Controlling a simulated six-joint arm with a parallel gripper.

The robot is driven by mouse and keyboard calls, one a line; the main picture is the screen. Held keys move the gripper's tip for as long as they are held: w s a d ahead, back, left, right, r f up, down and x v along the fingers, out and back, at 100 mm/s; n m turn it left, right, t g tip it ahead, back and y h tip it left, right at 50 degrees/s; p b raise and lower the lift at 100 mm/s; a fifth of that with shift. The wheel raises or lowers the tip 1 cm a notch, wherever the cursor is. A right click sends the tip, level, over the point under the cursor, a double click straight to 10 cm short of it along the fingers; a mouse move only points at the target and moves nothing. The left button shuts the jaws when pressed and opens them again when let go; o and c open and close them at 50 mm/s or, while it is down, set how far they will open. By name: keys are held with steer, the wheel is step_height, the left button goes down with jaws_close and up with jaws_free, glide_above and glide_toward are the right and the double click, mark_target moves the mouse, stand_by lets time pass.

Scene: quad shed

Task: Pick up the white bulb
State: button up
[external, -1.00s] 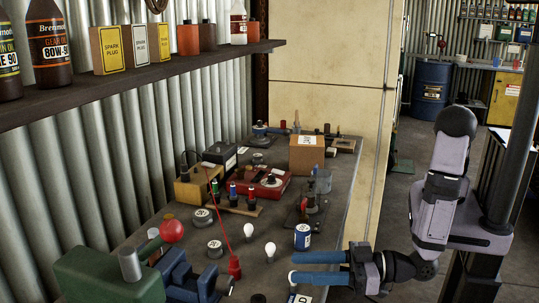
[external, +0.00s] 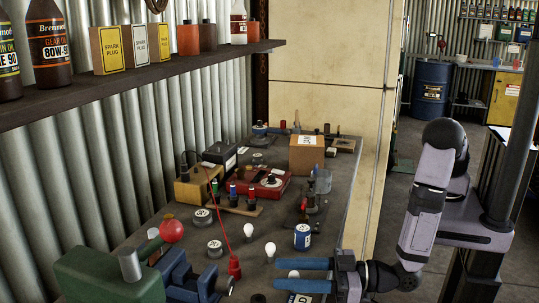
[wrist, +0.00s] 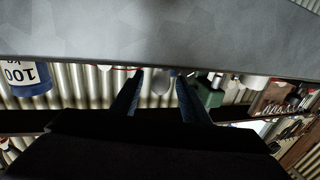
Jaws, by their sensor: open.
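A white bulb (external: 293,274) shows between the two blue fingers of my gripper (external: 276,274), near the front of the bench. My gripper is open, with one finger on each side of this bulb and gaps visible between. Two more white bulbs, one at the left (external: 248,230) and one closer to my gripper (external: 270,249), stand on the bench beyond the fingers. The lower part of the bulb between the fingers is partly hidden by the near finger.
A blue and white can (external: 302,237) stands just beyond the fingers. A red funnel-like piece (external: 234,267) and a blue vise (external: 188,278) are to the left. Tools and boxes fill the bench behind.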

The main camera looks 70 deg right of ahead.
steer(key=shift+p+x, duration=0.3)
steer(key=shift+x, duration=1.2)
steer(key=c, duration=0.9)
steer(key=shift+r, duration=0.15)
steer(key=shift+r+b, duration=1)
steer(key=shift+r, duration=3.85)
